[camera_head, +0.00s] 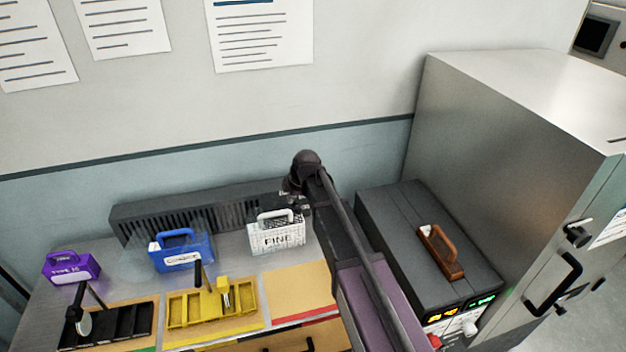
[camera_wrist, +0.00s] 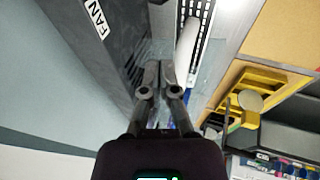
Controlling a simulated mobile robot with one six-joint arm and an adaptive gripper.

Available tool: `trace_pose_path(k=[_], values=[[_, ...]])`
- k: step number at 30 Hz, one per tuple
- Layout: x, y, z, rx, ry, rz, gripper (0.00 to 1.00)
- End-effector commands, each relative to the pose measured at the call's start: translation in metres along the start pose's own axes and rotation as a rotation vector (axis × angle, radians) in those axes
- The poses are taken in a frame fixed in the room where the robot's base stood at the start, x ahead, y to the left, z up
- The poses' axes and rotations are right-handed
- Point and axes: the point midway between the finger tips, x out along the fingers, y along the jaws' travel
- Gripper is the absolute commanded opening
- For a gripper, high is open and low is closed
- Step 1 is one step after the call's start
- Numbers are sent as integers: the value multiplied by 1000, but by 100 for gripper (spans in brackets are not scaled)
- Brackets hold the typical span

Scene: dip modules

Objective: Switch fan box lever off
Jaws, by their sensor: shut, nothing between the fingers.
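The fan box is a long dark grey unit with a slotted front (camera_head: 150,218) along the back of the table in the head view. In the wrist view its dark side with a white FAN label (camera_wrist: 95,18) fills the upper left. My gripper (camera_wrist: 160,72) is shut and empty, with its fingers close beside the box; I cannot tell whether they touch it. In the head view my gripper (camera_head: 296,202) is at the box's right end, partly hidden by my arm. I cannot make out the lever in either view.
A white FINE basket (camera_head: 277,239) stands just in front of my gripper. A blue container (camera_head: 182,256), a purple one (camera_head: 70,268) and a yellow tray (camera_head: 247,312) are further left. A dark box with a brown handle (camera_head: 385,215) and a grey cabinet (camera_head: 480,120) stand right.

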Motion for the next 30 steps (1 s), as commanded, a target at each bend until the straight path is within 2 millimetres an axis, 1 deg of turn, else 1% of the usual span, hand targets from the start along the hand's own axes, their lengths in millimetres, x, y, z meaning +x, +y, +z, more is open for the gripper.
trace_pose_path(k=[1, 24, 26, 30], values=[[-9, 1, -1, 0, 0, 0, 0], [-77, 1, -2, -1, 1, 0, 0], [-79, 0, -1, 10, 1, 0, 0], [-77, -2, 2, 107, 0, 1, 0]])
